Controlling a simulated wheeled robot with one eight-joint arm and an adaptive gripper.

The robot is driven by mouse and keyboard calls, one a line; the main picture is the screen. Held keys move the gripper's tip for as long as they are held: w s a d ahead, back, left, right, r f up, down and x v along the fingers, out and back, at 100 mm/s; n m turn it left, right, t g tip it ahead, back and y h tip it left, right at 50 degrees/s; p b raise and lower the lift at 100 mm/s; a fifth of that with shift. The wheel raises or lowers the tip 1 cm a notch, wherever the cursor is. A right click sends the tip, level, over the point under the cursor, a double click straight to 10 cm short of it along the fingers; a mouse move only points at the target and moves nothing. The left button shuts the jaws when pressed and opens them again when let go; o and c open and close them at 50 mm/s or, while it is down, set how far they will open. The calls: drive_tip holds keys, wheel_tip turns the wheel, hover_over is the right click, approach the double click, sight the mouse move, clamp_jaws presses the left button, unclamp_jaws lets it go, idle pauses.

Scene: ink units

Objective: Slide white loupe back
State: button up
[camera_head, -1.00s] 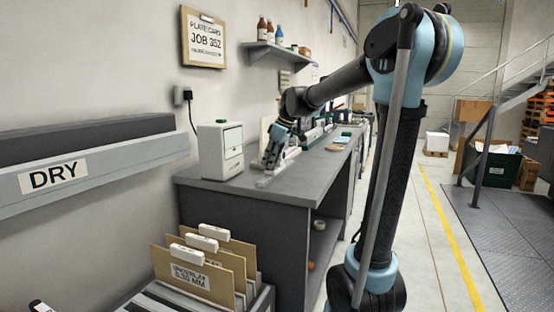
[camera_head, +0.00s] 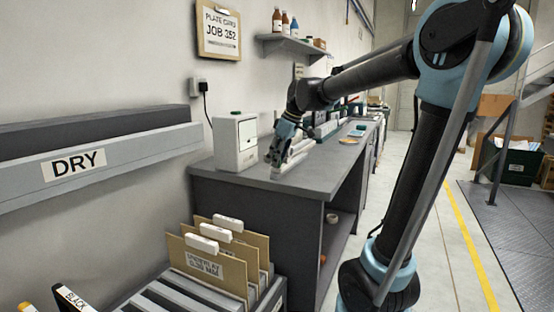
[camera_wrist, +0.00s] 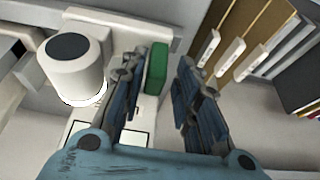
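A white cylinder with a dark round top (camera_wrist: 76,62), which looks like the white loupe, is at the left of the wrist view, left of my fingers and apart from them. My gripper (camera_head: 276,157) is low over the near end of the grey bench (camera_head: 275,182), just right of a white box (camera_head: 235,145). In the wrist view my fingers (camera_wrist: 158,105) are apart with nothing held between them. A green block (camera_wrist: 157,68) shows just beyond the left finger. In the head view I cannot clearly pick out the loupe; pale shapes beside my gripper are partly hidden.
Tan folders (camera_head: 215,268) with white tabs stand in a rack in front of the bench. A wall shelf (camera_head: 290,42) with bottles is above. More equipment lines the bench behind my gripper. The floor to the right, by the yellow line (camera_head: 470,240), is clear.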

drive_tip(key=shift+w, duration=0.1)
drive_tip(key=v, duration=1.2)
drive_tip(key=shift+w, duration=0.1)
drive_tip(key=shift+f, duration=0.1)
